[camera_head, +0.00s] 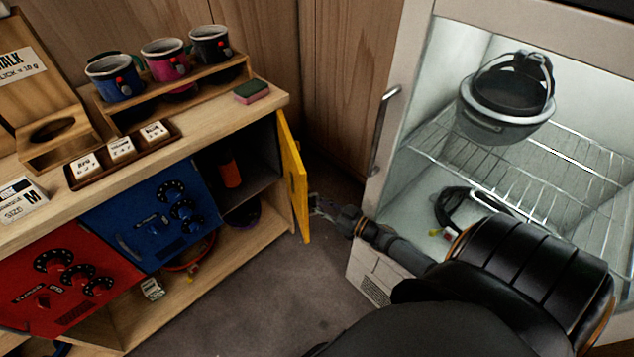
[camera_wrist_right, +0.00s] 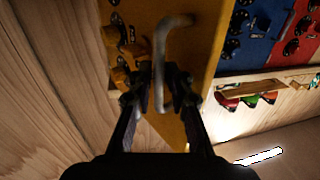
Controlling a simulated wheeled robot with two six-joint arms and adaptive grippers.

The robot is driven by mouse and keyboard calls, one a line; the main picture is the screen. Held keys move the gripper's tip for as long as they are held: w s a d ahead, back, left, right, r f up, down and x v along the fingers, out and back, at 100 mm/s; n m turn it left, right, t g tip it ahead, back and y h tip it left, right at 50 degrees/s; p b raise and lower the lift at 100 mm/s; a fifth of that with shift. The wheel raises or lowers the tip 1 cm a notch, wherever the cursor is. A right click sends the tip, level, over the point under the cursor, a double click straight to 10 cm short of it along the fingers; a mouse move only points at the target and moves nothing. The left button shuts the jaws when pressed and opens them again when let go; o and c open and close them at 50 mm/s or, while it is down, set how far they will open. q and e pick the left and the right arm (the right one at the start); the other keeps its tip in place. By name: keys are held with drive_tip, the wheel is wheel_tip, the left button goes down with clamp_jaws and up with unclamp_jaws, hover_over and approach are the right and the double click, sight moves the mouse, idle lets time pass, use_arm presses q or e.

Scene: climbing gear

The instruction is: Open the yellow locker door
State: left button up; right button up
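The yellow locker door (camera_head: 293,175) stands swung out from the front of the wooden bench, showing nearly edge-on, with the compartment behind it uncovered. In the right wrist view the yellow door (camera_wrist_right: 190,30) fills the upper middle and carries a bent grey metal handle (camera_wrist_right: 161,60). My right gripper (camera_head: 322,207) is at the door's outer face. In the wrist view its fingers (camera_wrist_right: 160,88) sit close on both sides of the handle and appear shut on it. My left gripper is not in view.
The blue locker door (camera_head: 150,222) and red locker door (camera_head: 55,280) are to the left. An orange item (camera_head: 229,172) stands inside the open compartment. Bare floor (camera_head: 265,290) lies between.

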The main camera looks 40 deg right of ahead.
drive_tip(key=shift+r, duration=0.15)
drive_tip(key=v, duration=0.7)
drive_tip(key=shift+s, duration=0.25)
